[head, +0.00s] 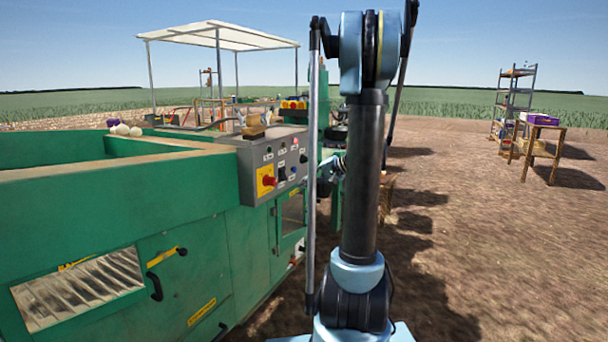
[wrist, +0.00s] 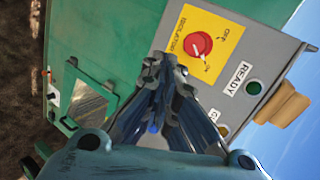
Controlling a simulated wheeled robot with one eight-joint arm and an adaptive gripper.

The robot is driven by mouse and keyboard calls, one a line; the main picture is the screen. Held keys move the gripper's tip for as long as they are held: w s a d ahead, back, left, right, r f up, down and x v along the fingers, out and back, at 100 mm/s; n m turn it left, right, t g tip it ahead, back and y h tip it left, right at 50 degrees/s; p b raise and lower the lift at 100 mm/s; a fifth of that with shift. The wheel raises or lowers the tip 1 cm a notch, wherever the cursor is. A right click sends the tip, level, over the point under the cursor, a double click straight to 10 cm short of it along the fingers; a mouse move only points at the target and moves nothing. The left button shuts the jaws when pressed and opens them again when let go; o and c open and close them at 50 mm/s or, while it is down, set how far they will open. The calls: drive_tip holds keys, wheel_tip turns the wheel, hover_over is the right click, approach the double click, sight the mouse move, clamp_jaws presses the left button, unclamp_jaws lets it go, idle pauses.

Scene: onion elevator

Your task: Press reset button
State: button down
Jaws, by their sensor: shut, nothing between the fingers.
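The grey control panel (head: 272,155) is on the near right end of the green machine; it also shows, rotated, in the wrist view (wrist: 272,52). It carries a red isolator knob (head: 268,181) on a yellow plate, with several small buttons and lamps to its right. In the wrist view the isolator knob (wrist: 198,44) is just beyond my fingertips. My gripper (wrist: 165,68) is shut and empty in front of the panel. A small blue round spot (wrist: 153,127) shows between my finger links, possibly a button. I cannot read a reset label; my fingers hide part of the panel.
A green READY lamp (wrist: 253,87) sits beside its label. A tan block (head: 254,131) rests on the panel top. The green machine (head: 120,200) fills the left. Open dirt ground lies to the right, with a wooden table (head: 542,142) and shelf rack (head: 512,100) farther back.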

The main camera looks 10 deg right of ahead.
drive_tip(key=w+d+f+m+t+y, duration=0.2)
drive_tip(key=w+d+t+y, duration=0.2)
drive_tip(key=w+d, duration=0.9)
drive_tip(key=shift+d+t, duration=0.3)
drive_tip(key=shift+d, duration=0.05)
drive_tip(key=shift+w, duration=0.1)
approach(294, 170)
drive_tip(key=w+a, duration=0.3)
drive_tip(key=w, duration=0.3)
drive_tip(key=shift+a+f, duration=0.2)
drive_tip(key=shift+a, duration=0.1)
drive_tip(key=shift+x, duration=1)
drive_tip(key=shift+w+r, duration=0.1)
drive_tip(key=shift+r, duration=0.05)
drive_tip(key=shift+d, duration=0.1)
